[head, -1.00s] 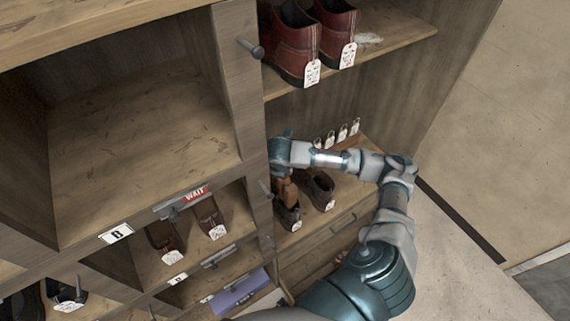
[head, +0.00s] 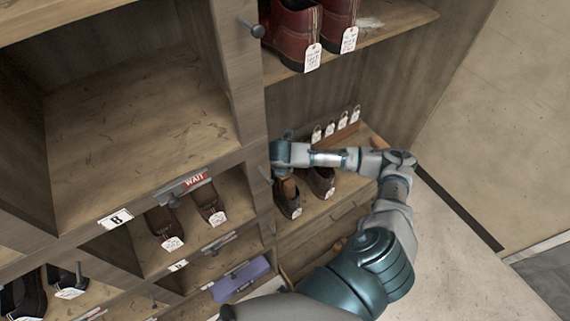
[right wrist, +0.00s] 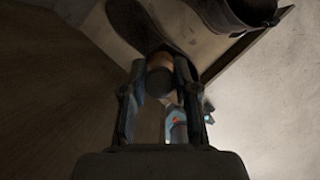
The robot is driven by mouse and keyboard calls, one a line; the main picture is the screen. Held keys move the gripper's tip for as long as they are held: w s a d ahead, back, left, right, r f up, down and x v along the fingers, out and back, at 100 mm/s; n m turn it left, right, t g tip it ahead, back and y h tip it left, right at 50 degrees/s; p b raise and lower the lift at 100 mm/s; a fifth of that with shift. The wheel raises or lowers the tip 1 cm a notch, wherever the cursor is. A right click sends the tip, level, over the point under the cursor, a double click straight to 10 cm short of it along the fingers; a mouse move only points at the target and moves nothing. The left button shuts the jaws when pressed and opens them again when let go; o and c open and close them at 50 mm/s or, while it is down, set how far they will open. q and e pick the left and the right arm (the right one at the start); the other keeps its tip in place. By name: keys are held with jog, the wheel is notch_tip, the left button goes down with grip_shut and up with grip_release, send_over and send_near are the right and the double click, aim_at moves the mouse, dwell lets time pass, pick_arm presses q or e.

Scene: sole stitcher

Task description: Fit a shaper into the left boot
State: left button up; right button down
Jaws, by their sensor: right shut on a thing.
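The left boot (head: 291,206) is a dark brown boot with a white tag, standing on the lower right shelf beside the matching right boot (head: 321,181). My right gripper (head: 284,172) points down over the left boot, partly hidden by my own wrist. It is shut on a brown wooden shaper (head: 287,189), whose lower end meets the boot's opening; how deep it sits cannot be told. In the right wrist view, the shaper's rounded brown end (right wrist: 160,74) is between the two fingers (right wrist: 158,90), with a dark boot close beyond. My left gripper is not in view.
Several small white tags (head: 337,124) stand along the back of that shelf. Red-brown boots (head: 292,35) stand on the shelf above. A purple box (head: 240,280) lies lower left.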

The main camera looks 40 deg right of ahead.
aim_at(277, 184)
jog(key=shift+f, duration=0.95)
jog(key=shift+d+f+b, duration=0.15)
jog(key=shift+f+b, duration=0.1)
jog(key=shift+f, duration=0.35)
jog(key=shift+d+f+b, duration=0.15)
jog(key=shift+f+b, duration=0.1)
jog(key=shift+f, duration=0.3)
jog(key=shift+s+a+f+b, duration=0.1)
jog(key=shift+f+b, duration=0.1)
jog(key=shift+f, duration=0.45)
jog(key=shift+a+f+b, duration=0.1)
jog(key=shift+f+b, duration=0.05)
jog(key=shift+f, duration=0.45)
jog(key=c, duration=0.8)
grip_release()
